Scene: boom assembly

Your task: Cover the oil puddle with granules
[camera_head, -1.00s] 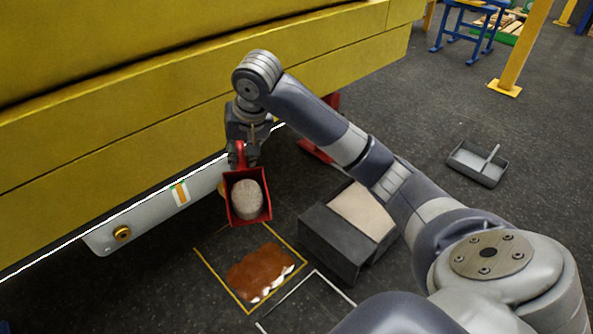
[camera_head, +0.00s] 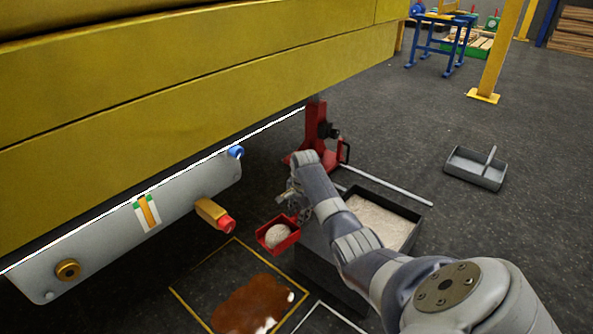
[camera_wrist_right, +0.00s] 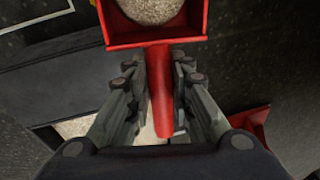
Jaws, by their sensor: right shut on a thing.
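The oil puddle (camera_head: 246,303) is a brown patch on the dark floor inside a yellow outlined square, with a few white spots at its right edge. My right gripper (camera_wrist_right: 160,95) is shut on the handle of a red scoop (camera_head: 278,232). The scoop holds a heap of pale granules and is held above the floor, between the puddle and the dark granule bin (camera_head: 412,213). In the right wrist view the scoop's red tray (camera_wrist_right: 156,38) shows at the top with granules in it. The bin holds pale granules. My left gripper is not in view.
A red jack (camera_head: 312,150) stands behind the scoop. A grey tray with a handle (camera_head: 475,168) lies on the right. Open floor lies around that tray.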

